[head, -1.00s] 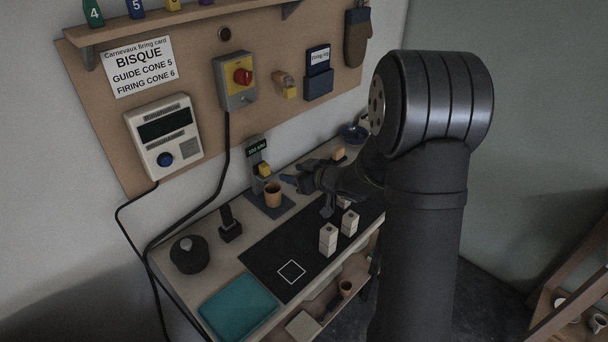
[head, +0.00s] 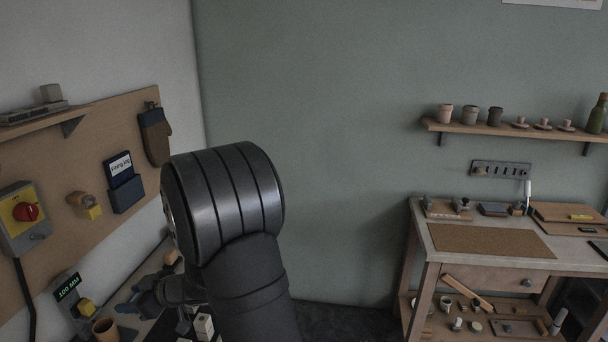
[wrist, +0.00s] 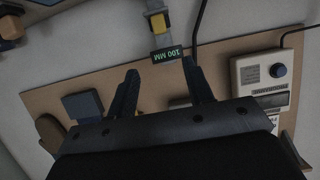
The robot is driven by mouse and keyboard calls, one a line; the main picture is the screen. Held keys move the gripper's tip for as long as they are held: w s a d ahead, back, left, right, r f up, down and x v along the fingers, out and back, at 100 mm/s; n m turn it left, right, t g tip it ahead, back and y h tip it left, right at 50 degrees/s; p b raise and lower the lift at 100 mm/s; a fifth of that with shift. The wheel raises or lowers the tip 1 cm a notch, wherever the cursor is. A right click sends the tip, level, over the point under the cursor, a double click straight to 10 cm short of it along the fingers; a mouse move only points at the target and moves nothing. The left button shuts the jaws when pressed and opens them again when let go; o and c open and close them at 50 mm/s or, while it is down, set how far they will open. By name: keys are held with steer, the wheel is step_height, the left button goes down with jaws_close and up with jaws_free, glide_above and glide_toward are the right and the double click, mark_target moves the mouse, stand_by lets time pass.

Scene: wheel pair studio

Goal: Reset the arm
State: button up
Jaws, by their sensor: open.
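My gripper shows in the wrist view (wrist: 160,90) with its two dark fingers spread apart and nothing between them. In the head view my arm stands at the left centre, and the gripper end is low at the left, partly hidden. An orange-brown cup (head: 105,329) stands below the gauge (head: 70,290), cut by the bottom edge. Pale blocks (head: 204,326) stand on the bench near my arm.
At the left wall are a yellow box with a red switch (head: 25,212), a dark holder with a card (head: 124,185) and a hanging mitt (head: 155,136). A second workbench (head: 423,238) stands at the right below a shelf (head: 470,127) with cups. The wall between is clear.

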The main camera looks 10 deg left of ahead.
mark_target(93, 312)
steer(key=x, duration=1.7)
steer(key=shift+a+f, duration=0.15)
steer(key=v, duration=1.8)
steer(key=x, duration=1.7)
steer(key=shift+a+f, duration=0.15)
steer(key=shift+a, duration=0.1)
step_height(93, 312, down, 3)
steer(key=shift+a+r, duration=0.1)
steer(key=shift+r, duration=0.05)
steer(key=r+v, duration=0.1)
steer(key=v, duration=1.6)
steer(key=w+a+r+m+t+h, duration=0.3)
steer(key=w+a+m+t, duration=0.3)
steer(key=w, duration=0.5)
steer(key=shift+w+a+r+t+h, duration=0.15)
steer(key=shift+a+r+t+h, duration=0.25)
steer(key=shift+a+h, duration=0.7)
